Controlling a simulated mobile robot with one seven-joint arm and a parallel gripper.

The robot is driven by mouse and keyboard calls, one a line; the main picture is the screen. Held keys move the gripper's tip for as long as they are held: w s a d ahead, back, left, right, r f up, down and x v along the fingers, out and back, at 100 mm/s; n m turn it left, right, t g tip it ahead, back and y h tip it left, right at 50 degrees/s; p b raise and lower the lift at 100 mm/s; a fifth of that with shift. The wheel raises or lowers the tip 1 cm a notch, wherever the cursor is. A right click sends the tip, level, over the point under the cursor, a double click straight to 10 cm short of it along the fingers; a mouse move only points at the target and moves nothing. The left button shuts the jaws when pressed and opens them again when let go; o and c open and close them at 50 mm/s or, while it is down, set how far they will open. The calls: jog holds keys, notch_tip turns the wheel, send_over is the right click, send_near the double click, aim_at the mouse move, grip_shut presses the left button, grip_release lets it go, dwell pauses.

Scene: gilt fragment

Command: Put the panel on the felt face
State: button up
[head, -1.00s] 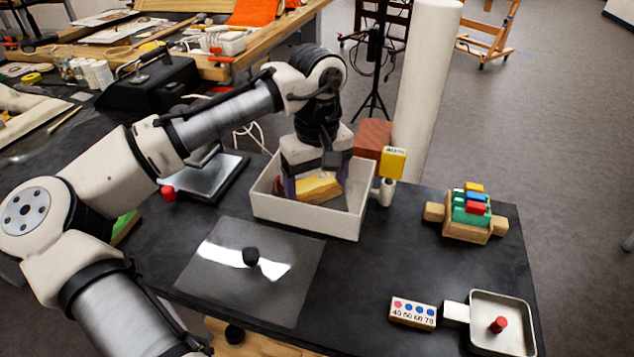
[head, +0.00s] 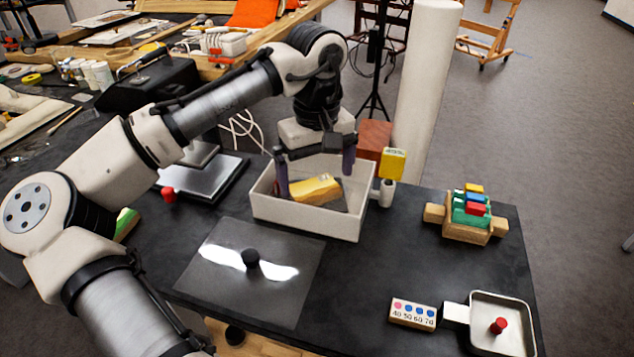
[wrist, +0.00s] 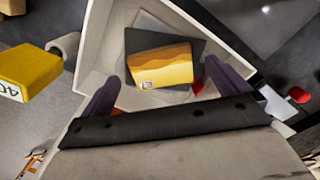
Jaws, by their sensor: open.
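The panel, a gold and ochre block with a small pale label (head: 315,189), lies inside a white open box (head: 305,225). In the wrist view the panel (wrist: 160,66) rests over a dark grey flat square (wrist: 192,44), which may be the felt face; I cannot tell for sure. My gripper (head: 316,172) is open above the box, with its two dark fingers apart. In the wrist view the gripper (wrist: 162,84) has one finger on each side of the panel's near end, and nothing is held between them.
A yellow block (head: 393,163) stands on a white holder at the box's right rim. A grey sheet with a black knob (head: 252,257) lies in front. A wooden block with coloured pieces (head: 470,212) and a metal tray (head: 505,310) are at right.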

aim_at(317, 193)
notch_tip(317, 193, up, 9)
